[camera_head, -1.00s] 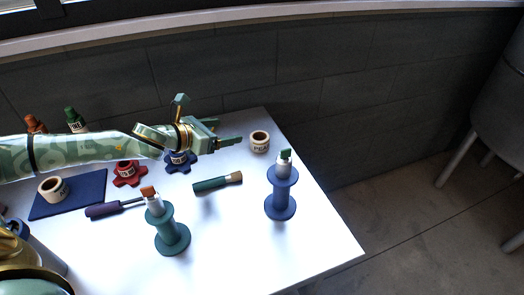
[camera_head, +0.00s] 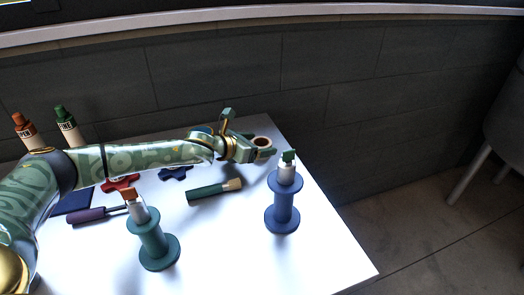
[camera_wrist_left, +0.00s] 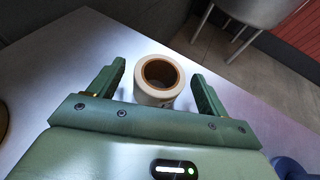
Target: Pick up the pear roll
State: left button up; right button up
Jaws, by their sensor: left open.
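The pear roll (camera_head: 263,141), a short cream roll with a brown inner ring, stands on the white table near its far right corner. In the left wrist view the roll (camera_wrist_left: 152,98) stands upright between my two green fingers, its lettering barely visible at the lower edge. My left gripper (camera_head: 257,146) is open at the roll and hides part of it in the head view. The left wrist view shows the open fingers (camera_wrist_left: 158,72) on either side, with gaps to the roll. My right gripper is not in view.
A blue spool stand (camera_head: 283,201) with a green-topped bottle is close in front of the gripper. The dark wall (camera_head: 330,110) rises behind the table.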

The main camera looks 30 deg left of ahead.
aim_at(266, 143)
pick_arm(q)
jog(key=b+x, duration=0.1)
jog(key=x, duration=0.3)
jog(key=shift+f, duration=0.2)
jog(key=shift+s+r, duration=0.1)
jog(key=shift+r, duration=0.1)
jog(key=c, duration=1.1)
jog(key=shift+o, duration=0.2)
